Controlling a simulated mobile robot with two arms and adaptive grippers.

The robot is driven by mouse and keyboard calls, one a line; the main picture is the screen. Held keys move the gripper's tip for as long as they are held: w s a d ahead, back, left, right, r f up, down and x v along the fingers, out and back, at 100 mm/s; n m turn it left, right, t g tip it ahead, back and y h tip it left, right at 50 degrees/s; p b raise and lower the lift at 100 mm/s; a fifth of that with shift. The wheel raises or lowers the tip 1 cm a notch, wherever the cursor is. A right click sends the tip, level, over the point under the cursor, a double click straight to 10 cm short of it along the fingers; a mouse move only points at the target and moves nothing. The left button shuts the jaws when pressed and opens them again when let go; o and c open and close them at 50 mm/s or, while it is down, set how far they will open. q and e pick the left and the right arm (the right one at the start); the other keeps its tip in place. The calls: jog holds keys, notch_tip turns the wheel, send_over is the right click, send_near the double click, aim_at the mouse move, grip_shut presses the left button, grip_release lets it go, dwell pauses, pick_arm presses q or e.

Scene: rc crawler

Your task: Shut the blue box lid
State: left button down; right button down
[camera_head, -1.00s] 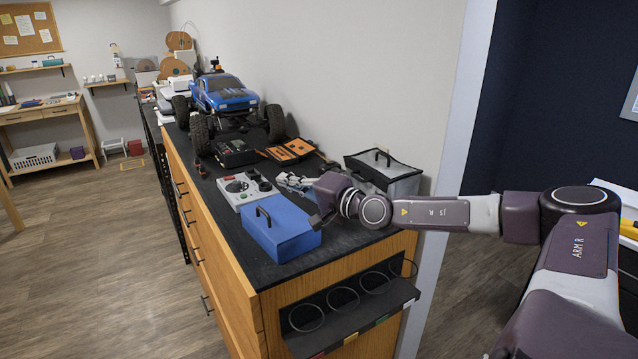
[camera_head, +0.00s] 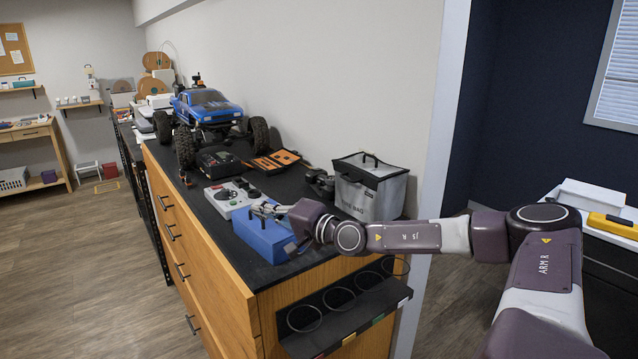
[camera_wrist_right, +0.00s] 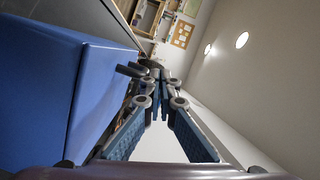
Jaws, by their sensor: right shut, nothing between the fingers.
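The blue box (camera_head: 262,240) stands near the front end of the dark worktop. Its top looks flat and level in the head view, with no clear gap under the lid, but my right gripper hides part of it and its handle. My right gripper (camera_head: 262,209) is at the far upper edge of the box, its fingers pointing left. In the right wrist view, the blue box (camera_wrist_right: 95,85) fills the left side beside the fingers. The right gripper (camera_wrist_right: 160,76) is shut and empty there. I cannot tell whether it touches the box. My left gripper is not in view.
A grey control unit (camera_head: 232,197) stands just behind the box. A grey bag (camera_head: 369,190) stands to its right by the wall. Farther back are a blue crawler truck (camera_head: 208,108), a black case (camera_head: 220,162) and an orange tool case (camera_head: 272,161). Ring holders hang on the cabinet end.

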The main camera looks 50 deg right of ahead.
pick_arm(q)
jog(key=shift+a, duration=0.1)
pick_arm(e)
jog(key=shift+f, duration=0.1)
dwell(0.3)
jog(key=shift+s+d, duration=0.15)
jog(key=shift+s, duration=0.7)
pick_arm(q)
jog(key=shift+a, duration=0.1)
pick_arm(e)
jog(key=s, duration=1)
jog(key=shift+s+d+r, duration=0.15)
jog(key=shift+d+r, duration=0.1)
jog(key=shift+r, duration=0.2)
